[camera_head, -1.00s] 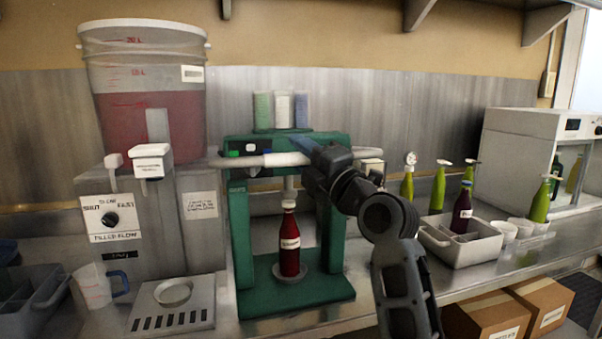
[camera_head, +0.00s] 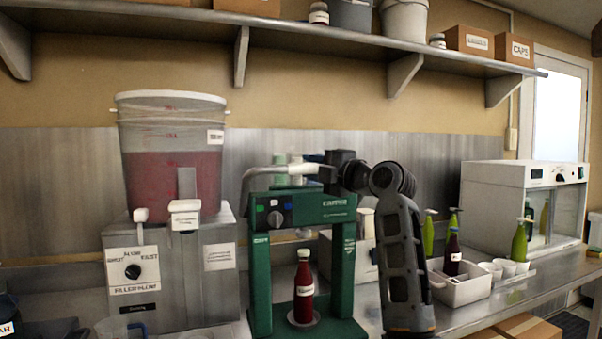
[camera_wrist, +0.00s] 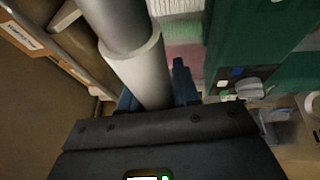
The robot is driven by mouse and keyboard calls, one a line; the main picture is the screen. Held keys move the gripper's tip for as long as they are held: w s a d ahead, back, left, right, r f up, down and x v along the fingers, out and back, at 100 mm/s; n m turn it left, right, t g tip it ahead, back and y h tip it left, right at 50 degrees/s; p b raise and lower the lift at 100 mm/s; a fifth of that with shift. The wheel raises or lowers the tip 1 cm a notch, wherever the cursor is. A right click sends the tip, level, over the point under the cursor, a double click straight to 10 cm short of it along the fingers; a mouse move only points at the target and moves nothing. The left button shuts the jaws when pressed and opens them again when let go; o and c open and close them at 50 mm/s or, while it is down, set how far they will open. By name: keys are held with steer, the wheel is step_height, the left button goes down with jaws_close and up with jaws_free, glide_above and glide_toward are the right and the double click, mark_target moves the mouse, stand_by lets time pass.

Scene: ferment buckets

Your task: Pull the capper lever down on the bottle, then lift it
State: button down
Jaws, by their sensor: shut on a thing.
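The green capper (camera_head: 260,270) stands on the counter, its crossbeam above a red bottle (camera_head: 304,292). The bottle is upright on the capper's round base plate, and I see a gap between its top and the crossbeam. The capper's grey lever (camera_head: 262,173) is raised above the crossbeam, with its white handle toward the right. My gripper (camera_head: 328,170) is at the handle's right end. In the wrist view, my gripper's blue fingers (camera_wrist: 153,90) are on both sides of the white handle (camera_wrist: 138,68), shut on it. The fingertips are partly hidden behind the handle.
A filler with a red-filled bucket (camera_head: 172,160) stands left of the capper. On the right are a grey bin (camera_head: 460,290) with a dark bottle, several green bottles, and a white cabinet (camera_head: 500,200). A shelf (camera_head: 300,32) with boxes and tubs runs overhead.

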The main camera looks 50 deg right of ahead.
steer(key=shift+w+d+f, duration=0.1)
steer(key=shift+w+d, duration=0.05)
steer(key=shift+w, duration=0.1)
steer(key=shift+f+g, duration=0.25)
steer(key=shift+g, duration=0.05)
stand_by(0.9)
steer(key=c, duration=0.9)
jaws_free()
steer(key=shift+w+r, duration=0.1)
steer(key=shift+r, duration=0.1)
steer(key=s+a+b, duration=0.1)
steer(key=s+b, duration=0.1)
steer(key=s, duration=0.5)
steer(key=shift+s+a+f, duration=0.25)
steer(key=shift+s+a, duration=0.05)
steer(key=shift+s, duration=0.05)
steer(key=shift+c, duration=0.3)
